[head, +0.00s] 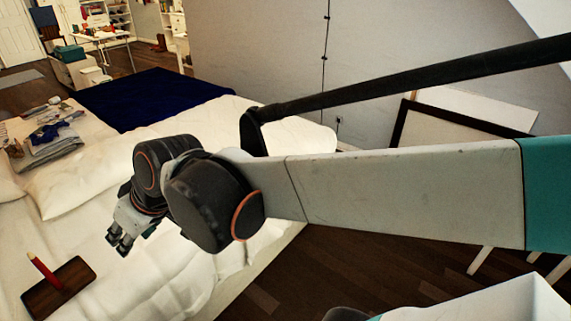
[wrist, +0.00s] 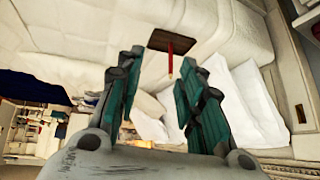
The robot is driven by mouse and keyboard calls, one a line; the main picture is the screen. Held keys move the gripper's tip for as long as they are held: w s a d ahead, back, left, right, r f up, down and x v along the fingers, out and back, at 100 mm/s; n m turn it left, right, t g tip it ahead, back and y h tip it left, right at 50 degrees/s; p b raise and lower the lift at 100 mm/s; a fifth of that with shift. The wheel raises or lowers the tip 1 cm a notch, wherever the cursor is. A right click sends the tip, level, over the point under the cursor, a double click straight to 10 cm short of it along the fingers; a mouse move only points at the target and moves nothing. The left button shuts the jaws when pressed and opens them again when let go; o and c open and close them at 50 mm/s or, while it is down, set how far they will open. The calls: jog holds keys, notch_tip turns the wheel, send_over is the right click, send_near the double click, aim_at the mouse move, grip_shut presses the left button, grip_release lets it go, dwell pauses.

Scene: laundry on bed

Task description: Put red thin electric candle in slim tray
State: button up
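The tray lies on the white bed at the lower left of the head view. In the wrist view the candle (wrist: 170,62) and the tray (wrist: 160,38) show at the top centre, beyond the fingertips. My gripper (head: 120,242) is above the bed, to the right of and farther back than the tray. In the wrist view its teal-padded fingers (wrist: 162,60) are spread, with nothing held between them.
The white bed cover (head: 150,275) is creased, with free room around the tray. Folded clothes (head: 48,140) lie at the far left, and a dark blue blanket (head: 150,97) covers the far part. A wooden floor (head: 330,265) lies to the right of the bed.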

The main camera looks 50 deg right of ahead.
jog(key=s+d+m+h, duration=0.1)
jog(key=s+d, duration=0.1)
jog(key=s, duration=0.2)
jog(key=s+d+f+m+h, duration=0.1)
jog(key=s+d, duration=0.1)
jog(key=s, duration=0.2)
jog(key=shift+s+d+h, duration=0.25)
jog(key=shift+s+h, duration=0.05)
jog(key=shift+s, duration=0.1)
jog(key=shift+f, duration=0.1)
dwell(0.5)
